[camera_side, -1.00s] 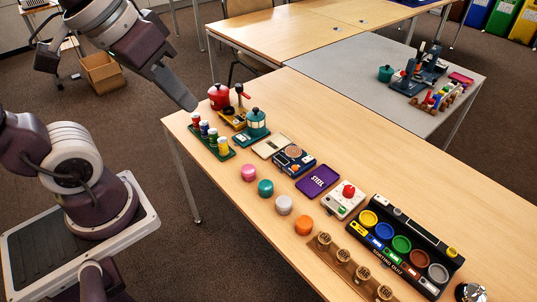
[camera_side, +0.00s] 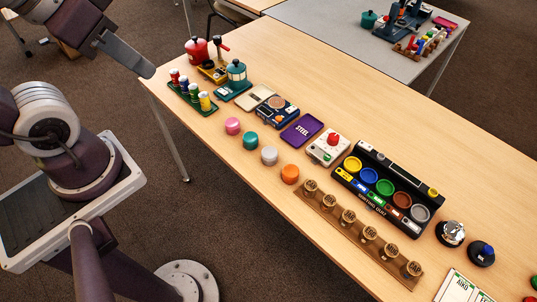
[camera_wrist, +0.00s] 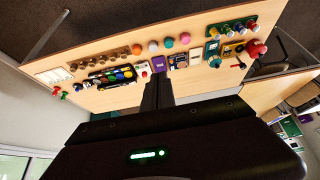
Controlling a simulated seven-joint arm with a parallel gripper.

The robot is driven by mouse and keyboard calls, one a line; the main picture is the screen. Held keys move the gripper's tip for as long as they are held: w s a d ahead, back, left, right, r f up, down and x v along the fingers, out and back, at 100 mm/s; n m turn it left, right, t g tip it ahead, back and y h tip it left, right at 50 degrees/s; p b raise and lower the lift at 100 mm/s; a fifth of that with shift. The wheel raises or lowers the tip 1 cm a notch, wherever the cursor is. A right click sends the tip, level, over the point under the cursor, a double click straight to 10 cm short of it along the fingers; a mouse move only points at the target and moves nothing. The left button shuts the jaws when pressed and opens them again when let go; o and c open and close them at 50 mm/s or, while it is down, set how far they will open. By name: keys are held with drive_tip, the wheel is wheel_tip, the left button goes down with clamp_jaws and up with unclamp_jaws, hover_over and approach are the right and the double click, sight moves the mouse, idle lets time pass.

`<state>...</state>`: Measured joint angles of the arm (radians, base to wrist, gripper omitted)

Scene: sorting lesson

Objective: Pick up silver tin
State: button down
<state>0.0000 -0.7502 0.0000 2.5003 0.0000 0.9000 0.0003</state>
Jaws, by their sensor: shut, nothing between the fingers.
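The silver tin (camera_side: 269,156) is a small round pale-grey tin. It stands on the wooden table (camera_side: 330,240) in a row between the teal tin (camera_side: 250,139) and the orange tin (camera_side: 290,174). It also shows small in the wrist view (camera_wrist: 153,45). My gripper (camera_side: 149,71) is at the upper left in the side view, by the table's left end and well away from the tin. Its dark fingers (camera_wrist: 158,92) show in the wrist view, shut and empty.
A pink tin (camera_side: 232,126) stands beyond the teal one. A wooden rack of several round pieces (camera_side: 348,217) lies along the near edge. A black tray with coloured wells (camera_side: 388,190), a white box with a red button (camera_side: 328,149) and a purple STEEL plate (camera_side: 302,131) lie behind.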

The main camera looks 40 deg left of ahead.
drive_tip(key=c, duration=2.2)
unclamp_jaws()
drive_tip(key=c, duration=1.1)
unclamp_jaws()
